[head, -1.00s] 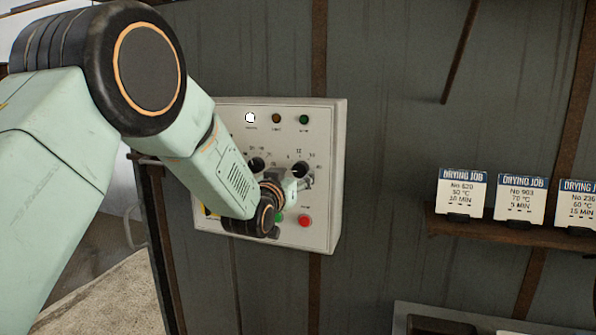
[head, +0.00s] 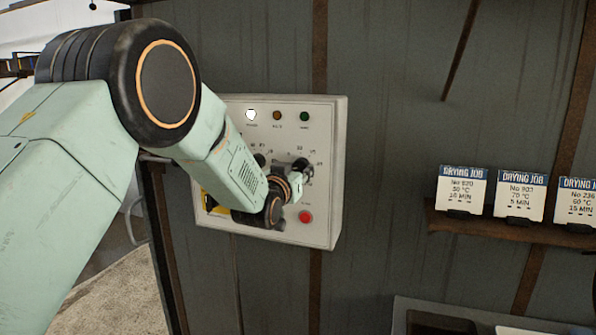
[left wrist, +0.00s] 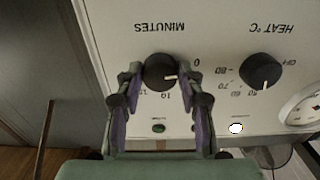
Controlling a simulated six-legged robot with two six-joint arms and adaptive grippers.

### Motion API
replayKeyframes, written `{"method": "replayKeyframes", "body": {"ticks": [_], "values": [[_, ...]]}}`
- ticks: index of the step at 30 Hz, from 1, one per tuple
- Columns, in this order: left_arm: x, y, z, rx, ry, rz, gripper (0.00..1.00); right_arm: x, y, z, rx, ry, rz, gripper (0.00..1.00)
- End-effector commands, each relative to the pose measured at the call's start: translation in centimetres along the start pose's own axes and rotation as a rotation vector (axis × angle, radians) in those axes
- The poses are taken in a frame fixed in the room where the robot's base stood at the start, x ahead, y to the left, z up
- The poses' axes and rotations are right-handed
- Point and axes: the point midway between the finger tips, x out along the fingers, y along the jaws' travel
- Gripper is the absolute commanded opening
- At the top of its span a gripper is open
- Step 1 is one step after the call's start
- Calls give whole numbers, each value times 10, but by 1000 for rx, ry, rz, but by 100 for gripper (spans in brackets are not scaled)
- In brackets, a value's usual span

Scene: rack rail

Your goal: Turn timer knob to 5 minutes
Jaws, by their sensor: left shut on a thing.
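My left gripper (left wrist: 160,80) is shut on the knob, one finger on each side. In the head view, my left gripper (head: 297,180) reaches the knob from below and covers part of its dial. My right gripper is not in view.
The heat knob (left wrist: 261,70) is beside the timer knob. A red button (head: 305,216) is below it, and white, amber and green lamps line the panel's top. Drying job cards, including a 5 MIN card (head: 520,196), stand on a shelf (head: 500,229) at right.

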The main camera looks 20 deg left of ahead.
Motion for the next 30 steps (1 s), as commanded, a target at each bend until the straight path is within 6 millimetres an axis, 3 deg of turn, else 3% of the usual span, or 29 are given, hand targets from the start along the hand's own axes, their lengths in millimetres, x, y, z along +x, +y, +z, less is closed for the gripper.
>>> {"method": "replayKeyframes", "body": {"ticks": [7,17,30], "values": [[0,0,-1,0,2,1,6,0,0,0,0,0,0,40],[0,0,0,55,2,0,6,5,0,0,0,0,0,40],[0,-1,1,387,4,0,6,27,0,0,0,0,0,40]]}}
